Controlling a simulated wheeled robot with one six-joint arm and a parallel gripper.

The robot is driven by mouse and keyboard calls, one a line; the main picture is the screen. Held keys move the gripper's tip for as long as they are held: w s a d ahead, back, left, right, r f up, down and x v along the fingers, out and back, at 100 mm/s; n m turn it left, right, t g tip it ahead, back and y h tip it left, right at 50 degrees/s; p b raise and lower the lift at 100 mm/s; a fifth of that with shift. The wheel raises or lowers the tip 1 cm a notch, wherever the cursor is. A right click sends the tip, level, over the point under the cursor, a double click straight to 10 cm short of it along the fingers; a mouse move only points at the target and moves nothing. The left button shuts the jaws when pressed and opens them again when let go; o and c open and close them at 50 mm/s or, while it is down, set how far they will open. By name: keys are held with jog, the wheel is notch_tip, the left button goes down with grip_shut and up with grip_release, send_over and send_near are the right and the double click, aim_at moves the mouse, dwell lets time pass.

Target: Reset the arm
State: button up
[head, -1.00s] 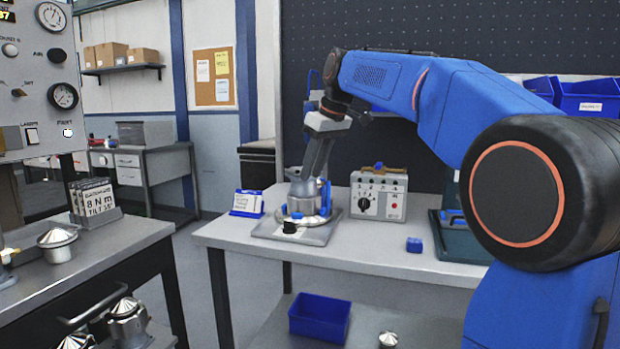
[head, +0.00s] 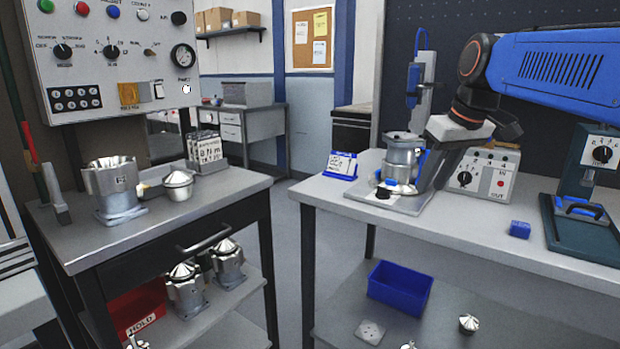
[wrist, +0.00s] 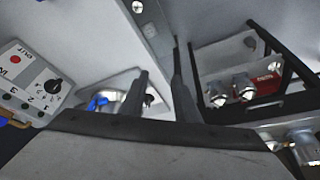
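My gripper (head: 436,168) is at the end of my arm over the right bench, just right of a metal housing (head: 402,153) that sits in a fixture (head: 408,205) with blue parts and a black knob. In the head view it overlaps the fixture's right side, so I cannot tell whether they touch. In the wrist view my gripper (wrist: 160,62) shows two dark fingers apart, with nothing seen between them. The fixture shows in part behind the left finger.
A control box (head: 484,172) stands close behind my gripper. A blue block (head: 520,229) and a green press (head: 584,235) are to the right. The left bench (head: 215,205) holds an open housing (head: 113,185) and a cone-topped part (head: 178,186). A blue bin (head: 400,288) is on the lower shelf.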

jog(key=s+d+f+m+h, duration=0.1)
jog(key=s+f+m, duration=0.3)
jog(key=s+f, duration=2)
jog(key=shift+d+f+t+h, duration=0.3)
jog(key=shift+d+f, duration=0.15)
jog(key=shift+f, duration=0.1)
